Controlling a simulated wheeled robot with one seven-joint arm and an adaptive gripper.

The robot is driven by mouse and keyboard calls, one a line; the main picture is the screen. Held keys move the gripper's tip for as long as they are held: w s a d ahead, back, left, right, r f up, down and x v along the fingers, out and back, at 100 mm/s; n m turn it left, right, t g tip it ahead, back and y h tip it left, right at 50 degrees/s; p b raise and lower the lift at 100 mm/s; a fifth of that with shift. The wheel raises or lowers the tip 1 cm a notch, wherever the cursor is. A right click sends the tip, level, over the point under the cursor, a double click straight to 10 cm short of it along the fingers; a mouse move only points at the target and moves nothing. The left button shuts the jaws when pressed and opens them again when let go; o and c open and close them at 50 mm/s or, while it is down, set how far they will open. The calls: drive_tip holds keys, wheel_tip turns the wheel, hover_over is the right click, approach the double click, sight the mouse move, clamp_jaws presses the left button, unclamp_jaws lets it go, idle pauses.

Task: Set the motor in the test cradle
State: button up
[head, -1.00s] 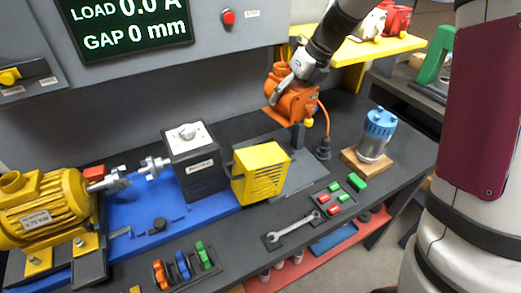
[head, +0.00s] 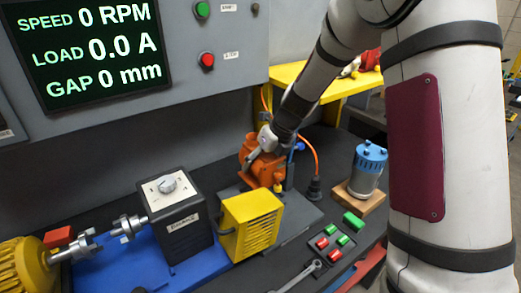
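An orange motor (head: 262,165) with an orange cable is at the back of the bench, behind a yellow vented box (head: 252,225). My gripper (head: 266,142) is at the top of the motor, with its fingers against it, and seems to be shut on it. The motor is over or on the far end of a grey base plate (head: 298,222), beside a dark upright post; I cannot tell if it touches the plate. The cradle is not clearly visible, as the motor and yellow box hide that area. A yellow motor (head: 25,268) is at the lower left.
A black dynamometer-like box (head: 180,222) stands on a blue bed (head: 190,262) left of the yellow box. A blue-topped cylinder (head: 366,170) stands on a wooden block at right. Small red and green blocks (head: 333,243) and a wrench lie in front. A yellow shelf (head: 310,85) is behind.

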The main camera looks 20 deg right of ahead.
drive_tip(key=shift+w+f, duration=0.1)
drive_tip(key=shift+f, duration=4.15)
drive_tip(key=o, duration=1.7)
drive_tip(key=shift+f, duration=0.2)
drive_tip(key=shift+c, duration=0.2)
